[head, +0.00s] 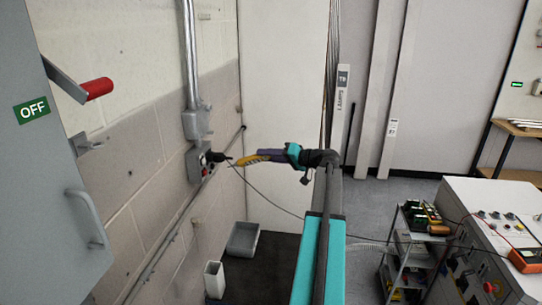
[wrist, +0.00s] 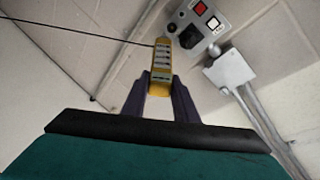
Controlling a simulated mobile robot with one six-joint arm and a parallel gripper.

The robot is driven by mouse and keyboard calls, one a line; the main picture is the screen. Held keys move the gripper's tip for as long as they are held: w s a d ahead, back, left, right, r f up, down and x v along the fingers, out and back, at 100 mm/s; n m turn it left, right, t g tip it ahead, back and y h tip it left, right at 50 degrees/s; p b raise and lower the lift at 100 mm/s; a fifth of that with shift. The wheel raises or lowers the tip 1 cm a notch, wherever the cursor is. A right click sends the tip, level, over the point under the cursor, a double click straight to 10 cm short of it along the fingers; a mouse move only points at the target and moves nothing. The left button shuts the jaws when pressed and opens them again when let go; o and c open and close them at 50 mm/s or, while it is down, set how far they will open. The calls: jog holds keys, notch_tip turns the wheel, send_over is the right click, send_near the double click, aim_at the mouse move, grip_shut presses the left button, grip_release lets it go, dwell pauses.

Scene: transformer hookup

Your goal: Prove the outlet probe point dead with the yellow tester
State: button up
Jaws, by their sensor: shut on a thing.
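The yellow tester (wrist: 157,66) is held upright between the two dark fingers of my gripper (wrist: 159,90) in the wrist view. In the head view the yellow tester (head: 250,159) points left from my gripper (head: 262,155) toward the wall. The grey outlet box (head: 194,164) is on the block wall, below a conduit fitting. In the wrist view the outlet box (wrist: 215,18) shows a dark round socket, a red square and a white square. The tester's tip is close to the box's left edge by a small black part (wrist: 172,27). I cannot tell whether it touches.
A thin black cable (wrist: 75,32) runs to the tester's tip area. A grey cabinet (head: 50,170) marked OFF, with a red handle (head: 98,88), stands at left. A grey bin (head: 242,240) and white bin (head: 214,280) sit below. A cart (head: 405,255) and control console (head: 490,220) stand right.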

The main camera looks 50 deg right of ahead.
jog(key=shift+w+a+p, duration=0.4)
jog(key=shift+w+a, duration=0.25)
jog(key=shift+w, duration=0.35)
jog(key=shift+w+a+p, duration=0.4)
jog(key=shift+w+a, duration=0.2)
jog(key=shift+w, duration=0.4)
jog(key=shift+w+a, duration=0.3)
jog(key=shift+w, duration=0.2)
dwell(0.7)
jog(key=shift+a+b, duration=0.1)
jog(key=shift+b, duration=0.65)
dwell(2.5)
